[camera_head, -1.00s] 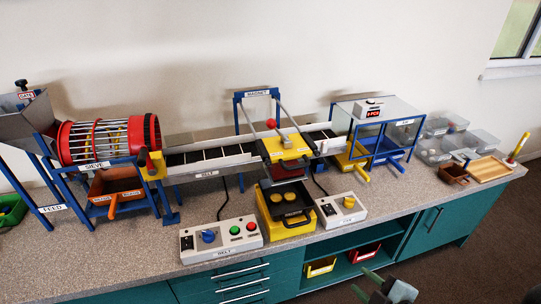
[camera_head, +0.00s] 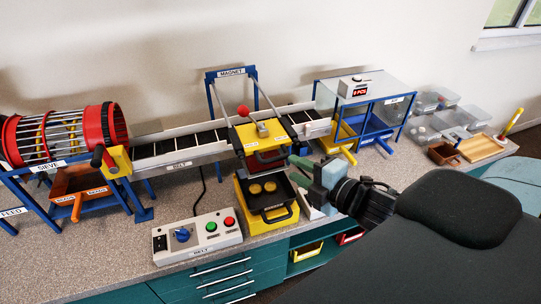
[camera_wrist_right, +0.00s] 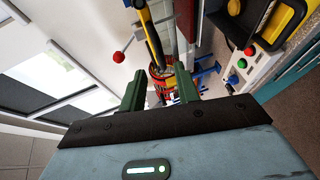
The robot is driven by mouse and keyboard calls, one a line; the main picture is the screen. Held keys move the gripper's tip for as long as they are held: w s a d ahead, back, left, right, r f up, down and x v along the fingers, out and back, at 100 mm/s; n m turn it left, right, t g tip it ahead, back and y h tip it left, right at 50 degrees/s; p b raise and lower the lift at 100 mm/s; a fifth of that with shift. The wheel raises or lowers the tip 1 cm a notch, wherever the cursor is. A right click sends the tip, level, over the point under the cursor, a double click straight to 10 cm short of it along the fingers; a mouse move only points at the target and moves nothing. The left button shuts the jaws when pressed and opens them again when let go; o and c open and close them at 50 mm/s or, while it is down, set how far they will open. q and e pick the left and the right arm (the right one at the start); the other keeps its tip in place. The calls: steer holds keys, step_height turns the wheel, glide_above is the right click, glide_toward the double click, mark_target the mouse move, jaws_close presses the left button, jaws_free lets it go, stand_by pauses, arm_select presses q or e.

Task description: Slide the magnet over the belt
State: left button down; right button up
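The magnet (camera_head: 252,135) is a yellow carriage with a metal latch on top, on two sloping rails under the MAGNET sign (camera_head: 231,72). A red ball knob (camera_head: 243,110) stands at its left side; a red ball also shows in the right wrist view (camera_wrist_right: 118,57). The dark belt (camera_head: 180,146) runs in a pale frame from the sieve toward the magnet. My right gripper (camera_head: 296,166) is just right of and in front of the magnet, apparently not holding it. In the right wrist view its two green fingers (camera_wrist_right: 159,95) are apart with nothing gripped. My left gripper is out of view.
A yellow stand with a black tray (camera_head: 281,205) holding two round yellow pieces is below the magnet. The belt control box (camera_head: 197,236) stands at the front. The sieve drum (camera_head: 65,137) is left; a clear blue-framed box (camera_head: 380,100) is right. My right arm covers the lower right.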

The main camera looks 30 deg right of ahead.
mark_target(278, 160)
steer(key=shift+x, duration=3.95)
steer(key=shift+d, duration=0.1)
jaws_close()
